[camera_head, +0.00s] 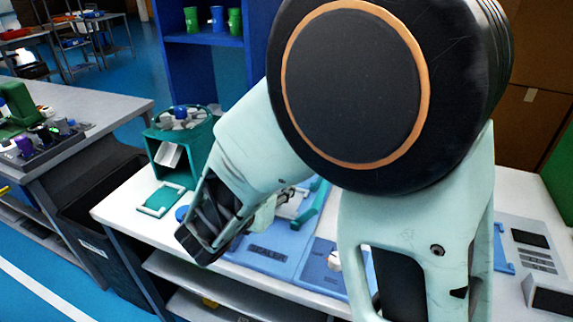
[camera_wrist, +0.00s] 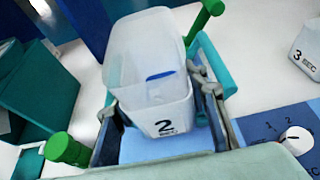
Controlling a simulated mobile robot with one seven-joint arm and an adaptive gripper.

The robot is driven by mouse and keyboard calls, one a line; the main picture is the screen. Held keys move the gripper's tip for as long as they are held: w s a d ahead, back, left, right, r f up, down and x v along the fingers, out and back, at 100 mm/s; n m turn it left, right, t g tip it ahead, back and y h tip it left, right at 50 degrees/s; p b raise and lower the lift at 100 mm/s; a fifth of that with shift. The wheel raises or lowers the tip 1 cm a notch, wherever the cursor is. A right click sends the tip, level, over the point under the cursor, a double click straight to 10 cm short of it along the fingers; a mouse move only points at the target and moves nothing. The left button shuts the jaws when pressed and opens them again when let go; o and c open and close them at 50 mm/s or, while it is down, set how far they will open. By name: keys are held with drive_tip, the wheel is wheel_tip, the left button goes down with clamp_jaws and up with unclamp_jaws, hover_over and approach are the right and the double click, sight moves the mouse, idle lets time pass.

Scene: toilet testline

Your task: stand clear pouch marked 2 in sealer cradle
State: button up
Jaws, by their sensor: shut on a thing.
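The clear pouch marked 2 (camera_wrist: 150,60) is translucent, with a white front band reading "2 SEC" and a small blue mark inside. It stands roughly upright in the wrist view, between the fingers of my gripper (camera_wrist: 158,110), which is shut on it. Under and around it are the blue sealer (camera_wrist: 165,143) and teal-green bars with round ends (camera_wrist: 205,18). I cannot tell whether its bottom rests in the cradle. In the head view my arm hides much of the sealer (camera_head: 268,252) and most of the pouch.
Another pouch marked 3 (camera_wrist: 304,52) stands to the right in the wrist view. A white dial (camera_wrist: 296,139) is on the blue panel. A teal carousel stand (camera_head: 180,140) and a small green tray (camera_head: 161,199) are on the white table's left part.

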drive_tip(key=x, duration=0.5)
drive_tip(key=shift+f, duration=0.1)
drive_tip(key=b, duration=0.1)
hover_over(288, 203)
wheel_tip(288, 203, down, 5)
drive_tip(key=shift+s+f, duration=0.15)
drive_tip(key=shift+f+b, duration=0.5)
drive_tip(key=shift+f, duration=1.15)
drive_tip(key=shift+f, duration=0.2)
drive_tip(key=o, duration=1.2)
drive_tip(key=shift+r, duration=0.1)
